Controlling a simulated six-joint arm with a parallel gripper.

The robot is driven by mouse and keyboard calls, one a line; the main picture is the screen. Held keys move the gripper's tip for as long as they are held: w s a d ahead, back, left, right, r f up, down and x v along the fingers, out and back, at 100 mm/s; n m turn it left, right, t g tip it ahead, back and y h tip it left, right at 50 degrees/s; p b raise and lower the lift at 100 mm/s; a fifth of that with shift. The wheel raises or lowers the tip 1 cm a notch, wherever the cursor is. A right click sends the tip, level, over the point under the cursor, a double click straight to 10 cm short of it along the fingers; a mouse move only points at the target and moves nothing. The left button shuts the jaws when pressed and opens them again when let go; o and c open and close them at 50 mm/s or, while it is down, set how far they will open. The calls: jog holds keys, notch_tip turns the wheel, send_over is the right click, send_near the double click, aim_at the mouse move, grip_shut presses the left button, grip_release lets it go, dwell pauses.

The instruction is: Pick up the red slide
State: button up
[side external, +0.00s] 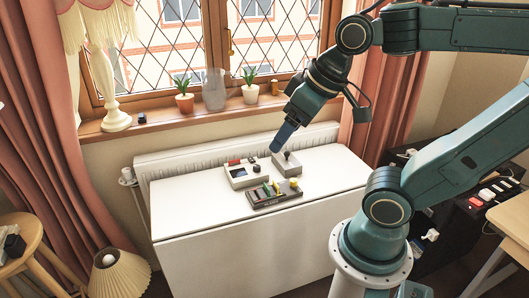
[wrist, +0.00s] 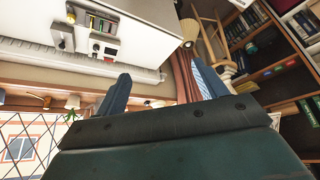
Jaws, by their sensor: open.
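A dark panel (side external: 273,197) with small coloured upright pieces, green, orange and yellow among them, sits on the white table. A cream device (side external: 243,175) with a dark screen stands behind it, with a small red piece (side external: 234,162) near its back edge. I cannot tell which small piece is the red slide. My gripper (side external: 280,142) is above the back of the table, close to a grey joystick box (side external: 290,168), and points down to the left. In the wrist view my gripper (wrist: 162,84) is open, with nothing between its two blue fingers. The devices there are at the upper left.
The white table (side external: 190,205) is clear on its left and right. A radiator (side external: 160,168) runs behind it. Potted plants (side external: 184,103) and a glass vase (side external: 215,90) stand on the window sill above. A fallen lampshade (side external: 120,275) lies at the lower left.

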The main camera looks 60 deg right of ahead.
jog(key=w+d+f+m+g+h, duration=0.1)
jog(key=w+d+f+m, duration=0.1)
jog(key=w+d, duration=0.6)
jog(key=w+d+f+m+h, duration=0.1)
jog(key=w+d+f+m, duration=0.2)
jog(key=w, duration=1)
jog(key=w+d+f+m, duration=0.1)
jog(key=w+d+f, duration=0.2)
jog(key=d+f, duration=0.3)
jog(key=w+d+f+m, duration=0.1)
jog(key=w+d+f, duration=0.1)
jog(key=d+f, duration=0.4)
jog(key=w+d+f+m+g+h, duration=0.1)
jog(key=w+d+f, duration=0.2)
jog(key=d+f, duration=0.3)
jog(key=shift+w+d+f, duration=0.35)
jog(key=shift+f, duration=0.2)
jog(key=shift+x, duration=4.3)
jog(key=shift+s+f, duration=0.1)
